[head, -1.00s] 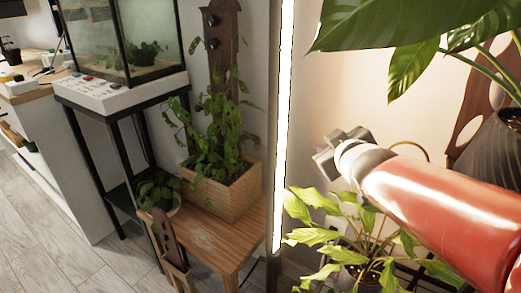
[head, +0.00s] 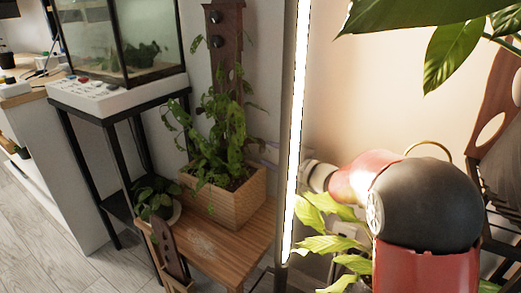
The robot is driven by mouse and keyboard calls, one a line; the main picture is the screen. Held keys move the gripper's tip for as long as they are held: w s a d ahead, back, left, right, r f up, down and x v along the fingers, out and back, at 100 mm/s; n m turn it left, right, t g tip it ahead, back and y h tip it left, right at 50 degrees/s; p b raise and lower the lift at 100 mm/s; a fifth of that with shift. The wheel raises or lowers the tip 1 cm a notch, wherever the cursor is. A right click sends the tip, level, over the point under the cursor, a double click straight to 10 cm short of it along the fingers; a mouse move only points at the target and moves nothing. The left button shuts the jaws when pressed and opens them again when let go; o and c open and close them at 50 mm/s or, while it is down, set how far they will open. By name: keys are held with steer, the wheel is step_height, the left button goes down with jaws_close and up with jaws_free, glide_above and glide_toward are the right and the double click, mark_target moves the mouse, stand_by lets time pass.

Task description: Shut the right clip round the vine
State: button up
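The vine (head: 222,135) is a leafy green plant climbing from a wooden planter box (head: 228,205) against a dark brown upright board (head: 228,75). Two dark round knobs (head: 216,41) sit on the upper board; I cannot tell whether they are clips. The right clip cannot be made out among the leaves. My gripper (head: 268,152) is partly hidden behind the bright light strip, with a small greyish part showing just right of the vine and planter. Its fingers are too small and covered to tell whether they are open or shut.
The lit vertical strip (head: 297,130) stands between my arm and the vine. A glass tank (head: 120,45) on a black stand is at the left. The planter rests on a wooden bench (head: 215,243). Broad leaves (head: 458,50) hang at the upper right, and another leafy plant (head: 335,243) is below my arm.

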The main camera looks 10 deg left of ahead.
mark_target(264, 151)
steer(key=shift+x, duration=2.1)
jaws_close()
